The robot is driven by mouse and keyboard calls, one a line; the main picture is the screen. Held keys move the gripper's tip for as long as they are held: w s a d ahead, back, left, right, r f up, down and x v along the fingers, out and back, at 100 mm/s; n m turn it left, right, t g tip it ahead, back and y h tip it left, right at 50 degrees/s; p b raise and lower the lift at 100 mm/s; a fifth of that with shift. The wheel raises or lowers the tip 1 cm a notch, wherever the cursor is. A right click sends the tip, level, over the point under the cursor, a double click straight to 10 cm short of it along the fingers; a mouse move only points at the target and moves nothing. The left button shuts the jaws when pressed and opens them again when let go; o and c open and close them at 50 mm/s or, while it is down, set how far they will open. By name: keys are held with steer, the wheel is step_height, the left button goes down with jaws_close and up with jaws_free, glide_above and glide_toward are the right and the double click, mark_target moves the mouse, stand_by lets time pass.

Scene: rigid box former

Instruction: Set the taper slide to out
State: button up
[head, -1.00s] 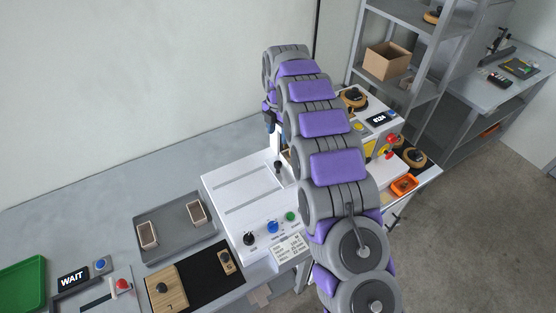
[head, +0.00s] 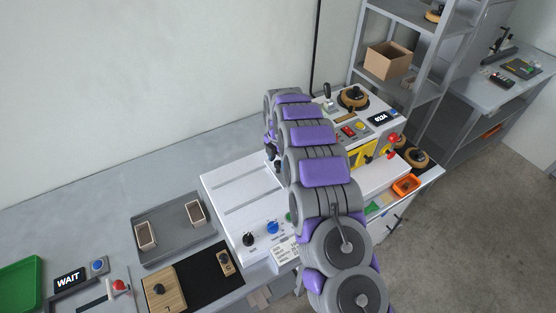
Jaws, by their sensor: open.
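The white box former panel (head: 235,208) lies below and left of my arm, with two long grey slots in its top. A dark slide knob (head: 278,166) stands near the right end of the upper slot, partly hidden by my arm; I cannot read its setting. My gripper (head: 271,154) is small and mostly hidden beyond the arm, close above that knob. It is open, and I cannot tell whether it touches the knob. A black knob (head: 248,240) and a blue knob (head: 273,228) sit on the panel's front edge; a green one is mostly covered.
A grey tray (head: 172,250) with two small boxes (head: 146,236) is at left, near a black mat (head: 207,272). A white and yellow machine (head: 372,150) with a red knob and an orange bin (head: 405,186) stands at right. Bare table lies behind the tray.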

steer(key=shift+a, duration=0.1)
steer(key=c, duration=0.3)
jaws_close()
